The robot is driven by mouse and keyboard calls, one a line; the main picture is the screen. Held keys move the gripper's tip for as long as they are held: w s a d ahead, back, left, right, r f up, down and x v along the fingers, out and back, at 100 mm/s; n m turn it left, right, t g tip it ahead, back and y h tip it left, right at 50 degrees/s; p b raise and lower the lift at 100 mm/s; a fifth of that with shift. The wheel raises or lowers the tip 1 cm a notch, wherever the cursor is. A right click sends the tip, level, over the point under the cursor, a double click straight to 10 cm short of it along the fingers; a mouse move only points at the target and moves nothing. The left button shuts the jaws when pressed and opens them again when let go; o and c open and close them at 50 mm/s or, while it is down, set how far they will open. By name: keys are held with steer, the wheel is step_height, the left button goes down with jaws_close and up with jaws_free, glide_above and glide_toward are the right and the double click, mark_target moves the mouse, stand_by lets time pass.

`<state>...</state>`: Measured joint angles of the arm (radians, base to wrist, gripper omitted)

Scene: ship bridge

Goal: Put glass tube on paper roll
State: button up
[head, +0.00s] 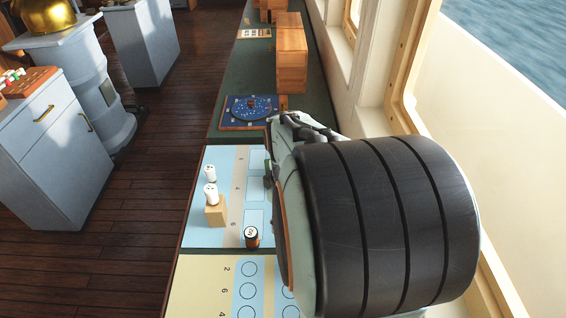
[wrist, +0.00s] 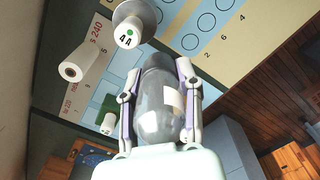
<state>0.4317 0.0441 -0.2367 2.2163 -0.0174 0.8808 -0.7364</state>
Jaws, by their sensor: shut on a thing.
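A smoky, see-through glass tube (wrist: 158,120) with a pale label is held between the two fingers of my gripper (wrist: 158,66) in the wrist view. A white roll with a hole in its end, which looks like the paper roll (wrist: 72,70), is to the left of the gripper in that view, apart from the tube. In the head view my large black and pale arm link hides the gripper and the tube. I cannot tell which head-view piece is that roll.
In the head view, a white piece (head: 209,173) stands behind another (head: 211,194) on a wooden block (head: 215,212). A dark-topped piece (head: 251,237) stands near the arm. In the wrist view, a white piece marked 44 (wrist: 127,33) is just beyond the fingertips.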

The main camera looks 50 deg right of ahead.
steer(key=s+d+r+m, duration=0.3)
steer(key=s+d+r, duration=0.1)
steer(key=d, duration=0.2)
steer(key=w+d+f, duration=0.2)
steer(key=d+f, duration=0.1)
steer(key=w+d+f, duration=0.3)
steer(key=d, duration=0.1)
steer(key=w+d+f, duration=0.2)
steer(key=d+f, duration=0.2)
steer(key=shift+w+d, duration=0.25)
steer(key=shift+w+d+f, duration=0.15)
steer(key=shift+f, duration=1.6)
steer(key=o, duration=1.1)
steer(key=shift+f, duration=0.1)
